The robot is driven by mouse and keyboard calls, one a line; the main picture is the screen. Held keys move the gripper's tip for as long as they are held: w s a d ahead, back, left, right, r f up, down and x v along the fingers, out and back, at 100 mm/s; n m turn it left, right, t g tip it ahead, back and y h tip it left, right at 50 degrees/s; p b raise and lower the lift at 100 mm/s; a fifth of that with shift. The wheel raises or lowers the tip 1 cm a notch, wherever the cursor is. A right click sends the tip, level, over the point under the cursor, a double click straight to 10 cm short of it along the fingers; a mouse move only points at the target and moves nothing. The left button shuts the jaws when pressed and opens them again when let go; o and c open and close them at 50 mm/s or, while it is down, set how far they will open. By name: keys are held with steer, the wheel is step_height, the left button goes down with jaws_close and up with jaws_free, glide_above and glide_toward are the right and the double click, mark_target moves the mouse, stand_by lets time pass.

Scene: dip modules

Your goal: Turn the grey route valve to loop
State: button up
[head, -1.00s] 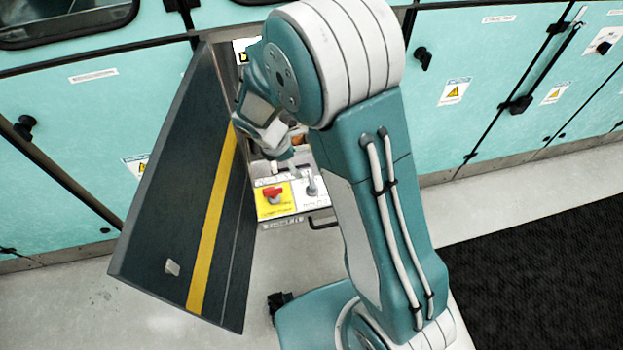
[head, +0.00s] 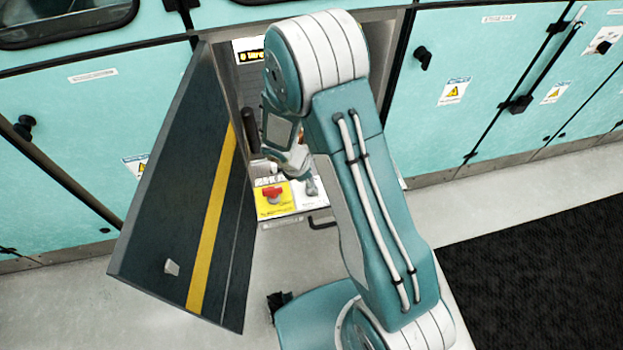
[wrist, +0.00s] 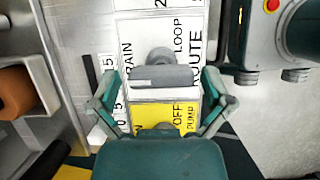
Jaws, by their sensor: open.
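The grey route valve (head: 311,187) sits on a white plate to the right of the red pump valve (head: 272,192) in the head view. In the wrist view the grey handle (wrist: 160,76) lies crosswise in the picture, beside the printed words DRAIN, LOOP and ROUTE. My gripper (wrist: 160,88) is open, with one finger at each end of the handle and no clear grip on it. Whether the fingers touch it, I cannot tell. In the head view my arm hides most of the gripper. In the wrist view the gripper's body covers part of the yellow pump plate (wrist: 165,117).
An open dark door (head: 190,215) with a yellow stripe stands left of the valves. A black handle (head: 318,223) is at the panel's lower right.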

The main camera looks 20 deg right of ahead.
steer(key=c, duration=1)
steer(key=shift+o, duration=0.2)
steer(key=shift+m, duration=0.3)
steer(key=m+g, duration=0.1)
steer(key=m, duration=0.2)
steer(key=shift+m+g+y, duration=0.3)
steer(key=m, duration=0.2)
steer(key=m+g, duration=0.1)
steer(key=m, duration=0.1)
steer(key=shift+m+g+y, duration=0.3)
steer(key=shift+y, duration=0.1)
steer(key=m, duration=0.2)
steer(key=m+y, duration=0.1)
steer(key=m, duration=0.1)
steer(key=shift+m+g+y, duration=0.3)
steer(key=shift+g, duration=0.1)
steer(key=shift+m+y, duration=0.8)
steer(key=shift+m, duration=1.4)
